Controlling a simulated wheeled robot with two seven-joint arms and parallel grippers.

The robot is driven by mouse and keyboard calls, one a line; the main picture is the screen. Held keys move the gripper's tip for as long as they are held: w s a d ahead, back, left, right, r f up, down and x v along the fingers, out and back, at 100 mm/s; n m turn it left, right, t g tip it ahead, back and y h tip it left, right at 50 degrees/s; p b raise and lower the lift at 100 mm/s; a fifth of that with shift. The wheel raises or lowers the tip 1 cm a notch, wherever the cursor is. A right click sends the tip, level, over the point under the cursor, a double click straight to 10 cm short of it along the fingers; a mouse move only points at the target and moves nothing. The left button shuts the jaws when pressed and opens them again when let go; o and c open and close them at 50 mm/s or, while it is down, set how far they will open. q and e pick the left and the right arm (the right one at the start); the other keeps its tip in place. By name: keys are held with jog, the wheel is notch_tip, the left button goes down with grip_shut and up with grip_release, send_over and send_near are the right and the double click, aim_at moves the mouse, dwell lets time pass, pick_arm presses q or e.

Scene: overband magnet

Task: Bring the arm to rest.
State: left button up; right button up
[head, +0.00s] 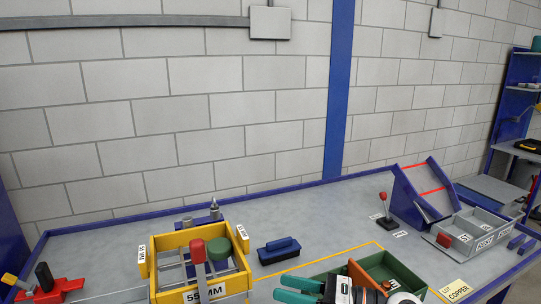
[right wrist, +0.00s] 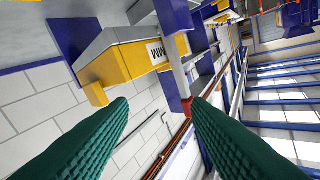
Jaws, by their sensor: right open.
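My right gripper (head: 282,288) is low in the head view, its teal fingers pointing left, in front of a green tray (head: 388,264). In the right wrist view its two ribbed green fingers (right wrist: 160,102) stand wide apart with nothing between them. The forearm behind it is mostly cut off by the lower edge. My left gripper is not in view.
A blue block (head: 278,250) lies behind. A blue chute (head: 420,190) and grey divided tray (head: 470,235) are right. Bench space behind the green tray is clear.

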jog(key=w+d+m+t+h, duration=0.1)
jog(key=d+m+t+h, duration=0.55)
jog(key=m, duration=0.65)
jog(key=w+d+m+t+h, duration=0.1)
jog(key=d+m+t+h, duration=0.2)
jog(key=m+t, duration=0.75)
jog(key=s+d+f+m+g+h, duration=0.3)
jog(key=d+f+m+g+h, duration=0.15)
jog(key=f+m, duration=0.2)
jog(key=s+d+f+m+g+h, duration=0.3)
jog(key=f+m+h, duration=0.25)
jog(key=m, duration=0.25)
jog(key=s+f+m+g+y, duration=0.1)
jog(key=s+f+m+g, duration=0.2)
jog(key=s+f+g, duration=0.5)
jog(key=s+f+m+g+y, duration=0.1)
jog(key=s+f+m+g, duration=0.25)
jog(key=s, duration=0.85)
notch_tip(320, 180, down, 29)
jog(key=s+g, duration=0.1)
jog(key=s, duration=0.1)
jog(key=s+d+f+g, duration=0.1)
jog(key=s+d+f, duration=0.1)
jog(key=s+f, duration=1.2)
jog(key=shift+s+d+f, duration=0.15)
jog(key=shift+s+d, duration=0.05)
jog(key=shift+s, duration=0.5)
